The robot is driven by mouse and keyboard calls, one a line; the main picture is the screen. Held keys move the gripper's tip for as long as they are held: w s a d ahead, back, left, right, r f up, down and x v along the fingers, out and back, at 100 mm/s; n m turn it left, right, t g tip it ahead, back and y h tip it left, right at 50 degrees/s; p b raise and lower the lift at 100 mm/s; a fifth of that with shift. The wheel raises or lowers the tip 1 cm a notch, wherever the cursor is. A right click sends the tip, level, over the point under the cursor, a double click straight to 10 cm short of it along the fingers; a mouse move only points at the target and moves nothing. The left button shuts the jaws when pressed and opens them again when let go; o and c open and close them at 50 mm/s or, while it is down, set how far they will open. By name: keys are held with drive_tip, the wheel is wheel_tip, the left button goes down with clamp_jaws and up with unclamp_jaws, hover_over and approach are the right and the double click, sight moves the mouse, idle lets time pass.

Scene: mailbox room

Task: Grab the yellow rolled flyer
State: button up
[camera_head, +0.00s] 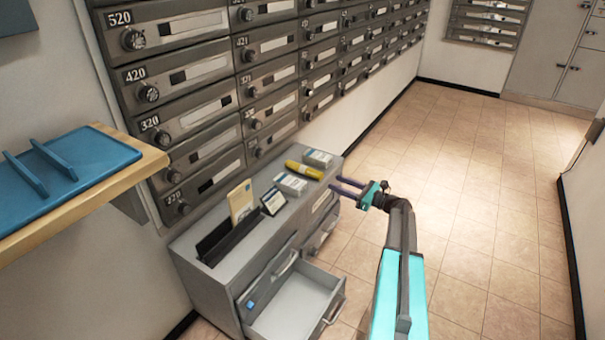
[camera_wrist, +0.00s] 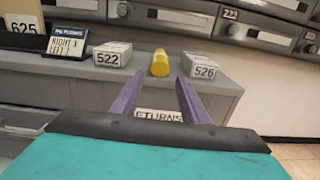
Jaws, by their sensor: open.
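The yellow rolled flyer (camera_head: 304,169) lies on top of the grey cabinet (camera_head: 240,253), between two pale labelled bundles. In the wrist view the flyer (camera_wrist: 160,64) shows end-on, straight ahead between my fingers. My gripper (camera_head: 346,187) is open and empty, its two purple fingers pointing at the cabinet from the right. In the wrist view my gripper (camera_wrist: 156,92) has its fingertips short of the flyer, one on each side of its line, not touching it.
Bundle 522 (camera_wrist: 111,56) is left of the flyer and bundle 526 (camera_wrist: 203,66) right. A small sign (camera_head: 273,201) and envelope holder (camera_head: 228,240) stand farther left. A lower drawer (camera_head: 295,305) is open. Mailboxes (camera_head: 190,75) line the wall behind; the floor at right is clear.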

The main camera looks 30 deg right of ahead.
sight(322, 175)
drive_tip(key=shift+b+x, duration=0.45)
drive_tip(key=shift+x, duration=1.3)
drive_tip(key=shift+w+a+r, duration=0.1)
drive_tip(key=shift+w+a, duration=0.05)
drive_tip(key=shift+w, duration=0.15)
drive_tip(key=shift+p+x, duration=0.75)
drive_tip(key=shift+x, duration=1.4)
drive_tip(key=c, duration=0.9)
drive_tip(key=shift+o, duration=0.2)
drive_tip(key=shift+w+r+p, duration=0.1)
drive_tip(key=shift+r+p, duration=0.35)
